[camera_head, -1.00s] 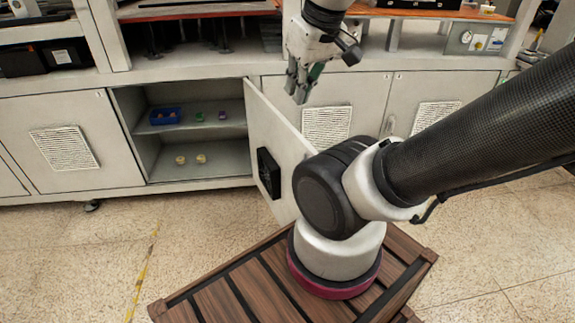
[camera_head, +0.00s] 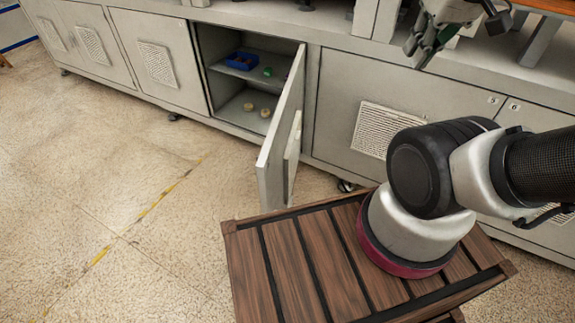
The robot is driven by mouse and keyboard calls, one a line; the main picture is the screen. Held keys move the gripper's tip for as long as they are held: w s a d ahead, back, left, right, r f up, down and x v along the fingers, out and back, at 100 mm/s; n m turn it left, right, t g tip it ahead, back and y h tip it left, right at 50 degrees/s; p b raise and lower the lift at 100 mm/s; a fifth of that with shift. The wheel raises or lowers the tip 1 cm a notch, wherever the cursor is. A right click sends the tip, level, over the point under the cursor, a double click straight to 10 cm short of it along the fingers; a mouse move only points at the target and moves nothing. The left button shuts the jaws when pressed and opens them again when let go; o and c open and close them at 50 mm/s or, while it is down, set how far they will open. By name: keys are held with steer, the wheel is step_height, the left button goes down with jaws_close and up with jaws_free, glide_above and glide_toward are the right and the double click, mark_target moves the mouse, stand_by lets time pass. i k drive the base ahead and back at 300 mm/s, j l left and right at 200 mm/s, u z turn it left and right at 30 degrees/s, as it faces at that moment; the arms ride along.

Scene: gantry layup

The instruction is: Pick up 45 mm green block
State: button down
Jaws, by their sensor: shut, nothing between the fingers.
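A small green block (camera_head: 267,72) sits on the upper shelf inside the open cabinet, to the right of a blue bin. The open cabinet door stands just to its right. My gripper (camera_head: 422,54) is at the upper right of the view, well to the right of the cabinet opening and apart from the block. Its fingers are shut and hold nothing.
The blue bin (camera_head: 242,61) holds small items. Round yellowish pieces (camera_head: 256,110) lie on the lower shelf. The cabinet door (camera_head: 280,139) swings outward between the opening and my arm. Open floor (camera_head: 90,200) lies at left.

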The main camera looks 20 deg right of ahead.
mark_target(268, 72)
steer(key=k+l, duration=0.1)
steer(key=k, duration=0.6)
steer(key=u, duration=0.35)
steer(key=i+j+u, duration=0.15)
steer(key=i+u, duration=0.15)
steer(key=u, duration=0.15)
steer(key=i+u, duration=0.25)
steer(key=u, duration=0.15)
steer(key=i, duration=2.25)
steer(key=i+j+z, duration=0.1)
steer(key=i, duration=0.8)
steer(key=i+j+z, duration=0.1)
steer(key=i, duration=0.8)
steer(key=i+j+z, duration=0.1)
steer(key=z, duration=2.45)
